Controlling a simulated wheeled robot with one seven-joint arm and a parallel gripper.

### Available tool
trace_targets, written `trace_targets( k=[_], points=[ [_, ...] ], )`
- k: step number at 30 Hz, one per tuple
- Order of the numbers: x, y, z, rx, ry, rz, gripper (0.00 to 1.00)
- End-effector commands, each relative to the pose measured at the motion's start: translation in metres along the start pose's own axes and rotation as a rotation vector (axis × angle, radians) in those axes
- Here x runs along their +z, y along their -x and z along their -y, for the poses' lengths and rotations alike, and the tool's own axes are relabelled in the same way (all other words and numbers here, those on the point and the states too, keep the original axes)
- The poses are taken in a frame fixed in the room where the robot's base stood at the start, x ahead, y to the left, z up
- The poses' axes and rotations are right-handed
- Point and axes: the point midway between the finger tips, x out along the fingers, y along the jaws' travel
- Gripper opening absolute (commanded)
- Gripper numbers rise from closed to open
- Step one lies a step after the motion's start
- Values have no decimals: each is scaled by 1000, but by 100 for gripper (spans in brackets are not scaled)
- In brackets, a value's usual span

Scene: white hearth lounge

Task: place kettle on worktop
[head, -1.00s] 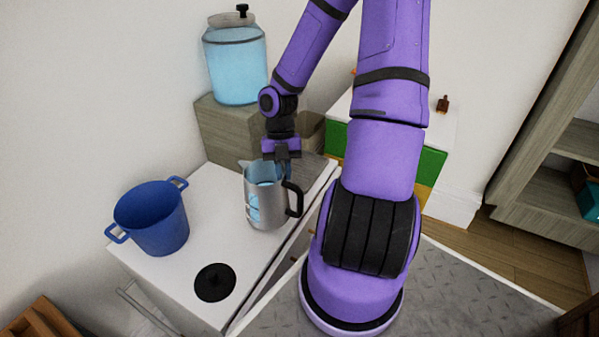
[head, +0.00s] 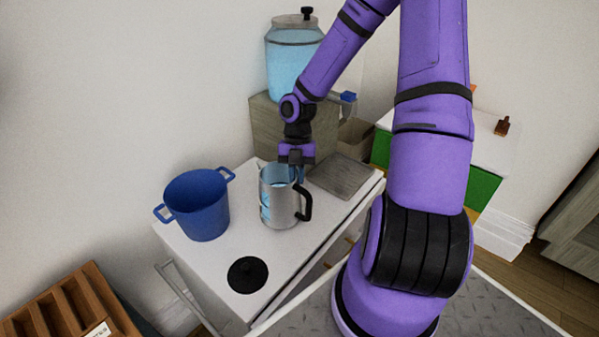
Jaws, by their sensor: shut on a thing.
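The kettle (head: 278,205) is a grey metal jug with a black handle on its right and light-blue patches on its side. It is upright over the white worktop (head: 225,262); I cannot tell whether its base touches the surface. My gripper (head: 297,176) points down at the kettle's top and is shut on its rim, near the handle side. The fingertips are partly hidden at the rim.
A grey board (head: 340,177) lies to the right. A glass dispenser (head: 291,62) stands on a wooden box (head: 268,130) behind. A wooden rack (head: 75,305) is at lower left.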

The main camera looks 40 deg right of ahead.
Motion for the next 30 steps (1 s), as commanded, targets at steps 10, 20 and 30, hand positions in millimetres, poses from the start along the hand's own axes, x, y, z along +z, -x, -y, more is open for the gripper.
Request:
trace_targets(
  k=[10, 20, 30],
  points=[
    [9, -20, -1, 1, 0, 2, 0],
    [9, -23, -1, 0, 0, 1, 16],
    [9, -22, -1, 0, 0, 1, 38]
  ],
)
